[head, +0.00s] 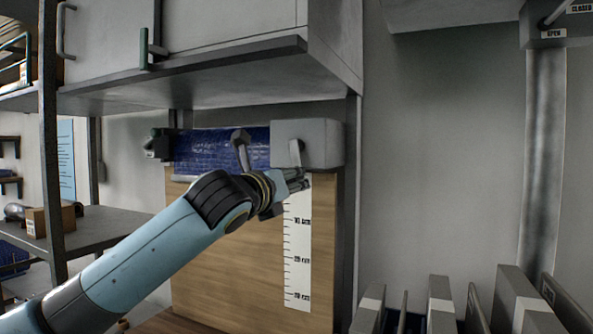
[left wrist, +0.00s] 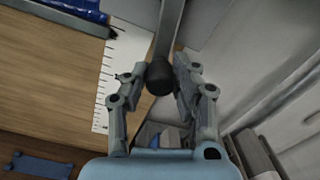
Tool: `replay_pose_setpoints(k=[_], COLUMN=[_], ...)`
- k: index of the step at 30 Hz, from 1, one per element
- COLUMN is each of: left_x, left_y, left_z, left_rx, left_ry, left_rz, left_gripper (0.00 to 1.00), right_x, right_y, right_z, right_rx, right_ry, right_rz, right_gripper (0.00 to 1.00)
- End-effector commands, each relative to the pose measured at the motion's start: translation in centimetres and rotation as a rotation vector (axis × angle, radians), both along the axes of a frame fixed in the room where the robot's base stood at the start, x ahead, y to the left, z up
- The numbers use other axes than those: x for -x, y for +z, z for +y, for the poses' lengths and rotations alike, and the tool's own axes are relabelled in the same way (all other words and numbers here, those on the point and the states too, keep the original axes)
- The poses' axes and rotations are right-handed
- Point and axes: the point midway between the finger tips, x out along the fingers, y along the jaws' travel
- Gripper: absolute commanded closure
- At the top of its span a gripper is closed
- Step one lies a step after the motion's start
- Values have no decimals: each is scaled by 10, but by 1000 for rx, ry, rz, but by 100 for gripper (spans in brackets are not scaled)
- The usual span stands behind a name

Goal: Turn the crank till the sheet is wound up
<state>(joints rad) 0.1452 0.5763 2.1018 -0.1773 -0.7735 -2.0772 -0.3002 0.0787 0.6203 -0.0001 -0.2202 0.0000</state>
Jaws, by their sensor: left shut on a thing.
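The blue sheet (head: 215,148) is on the roller under the cabinet, its lower edge just below the roll. It also shows at the top left of the left wrist view (left wrist: 80,7). A grey housing (head: 322,143) stands at the roller's right end. The crank arm (head: 296,153) hangs down in front of it. My left gripper (head: 298,183) is at the crank's lower end. In the left wrist view, its fingers (left wrist: 159,80) are shut on the dark crank knob (left wrist: 158,74), one on each side. My right gripper is not in view.
A wooden panel (head: 230,265) is bare below the sheet, with a white centimetre scale (head: 298,250) at its right. A grey lever (head: 241,150) stands before the roll. The cabinet (head: 200,75) overhangs. Upright grey panels (head: 440,305) stand at lower right.

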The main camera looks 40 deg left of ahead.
Motion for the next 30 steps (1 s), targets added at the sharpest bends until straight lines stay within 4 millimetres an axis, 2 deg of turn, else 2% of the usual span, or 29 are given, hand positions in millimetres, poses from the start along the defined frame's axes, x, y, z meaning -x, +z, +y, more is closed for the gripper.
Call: replay_pose_setpoints(k=[6, 21, 22, 27, 30], left_x=[1, 1, 1, 1, 1], left_y=[-2, -4, -4, -3, -2], left_z=[4, 6, 6, 5, 5], left_rx=[-55, -70, -70, -70, -70], left_ry=[1, 1, 1, 1, 1], left_rz=[18, 22, 23, 21, 20], left_gripper=[100, 100, 72, 50, 50], right_x=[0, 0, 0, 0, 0], right_y=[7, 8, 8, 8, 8], right_z=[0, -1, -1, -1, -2], right_rx=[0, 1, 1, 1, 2], right_ry=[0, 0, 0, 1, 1], right_rz=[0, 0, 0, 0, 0], right_gripper=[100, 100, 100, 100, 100])
